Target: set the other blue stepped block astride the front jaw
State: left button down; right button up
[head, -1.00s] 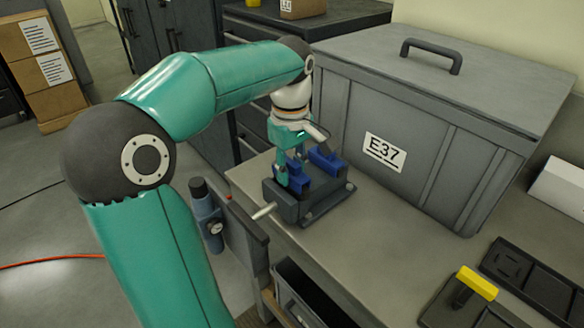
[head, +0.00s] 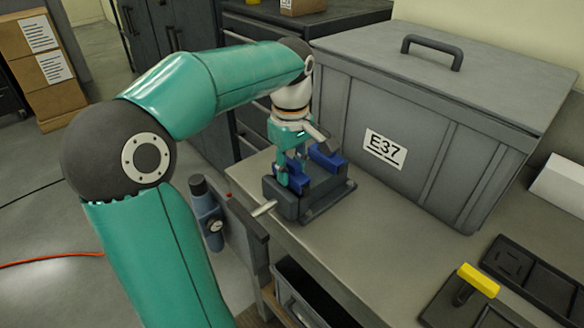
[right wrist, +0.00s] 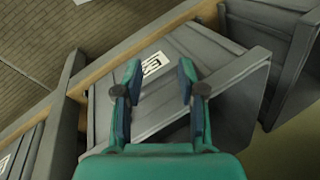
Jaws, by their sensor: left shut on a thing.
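A grey vise (head: 316,208) stands on the bench near its left end, with its handle sticking out toward the lower left. One blue stepped block (head: 327,157) sits on the rear jaw of the vise. The other blue stepped block (head: 298,178) is at the front jaw (head: 284,202), held in my left gripper (head: 289,170). The gripper points down and is shut on it. Whether this block rests fully on the jaw is hard to tell at this size. My right gripper (right wrist: 159,95) shows in the right wrist view, open and empty, away from the vise.
A large grey lidded crate (head: 440,130) labelled E37 stands right behind the vise. Dark trays (head: 535,285) and a yellow-handled tool (head: 478,281) lie at the bench's right. A blue-grey cylinder (head: 206,212) is at the bench's left side. The bench between vise and trays is clear.

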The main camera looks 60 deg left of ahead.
pick_arm(q)
jog(key=shift+f, duration=0.25)
dwell(0.5)
jog(key=c, duration=0.7)
grip_release()
jog(key=shift+c, duration=0.2)
notch_tip(320, 180, up, 11)
jog(key=shift+r, duration=0.55)
